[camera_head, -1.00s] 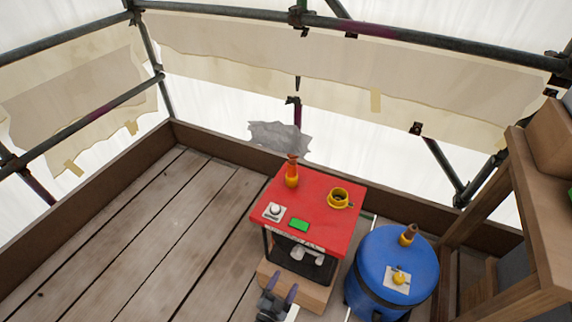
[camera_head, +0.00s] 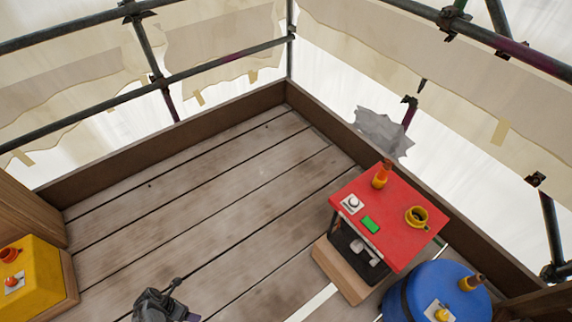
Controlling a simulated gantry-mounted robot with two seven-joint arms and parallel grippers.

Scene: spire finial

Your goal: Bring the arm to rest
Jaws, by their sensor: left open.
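My left gripper (camera_head: 180,298) is dark grey and shows at the bottom of the head view, left of centre. It is open and empty, over the wooden plank floor (camera_head: 200,200). It is apart from the red-topped table (camera_head: 394,235) to its right. My right gripper is not in view.
The red table bears an orange-and-yellow finial-like piece (camera_head: 380,176), a yellow ring-shaped cup (camera_head: 416,216), a green block (camera_head: 370,224) and a white pad with a knob (camera_head: 352,203). A blue drum (camera_head: 410,295) stands right. A yellow box (camera_head: 38,280) stands left. The middle floor is clear.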

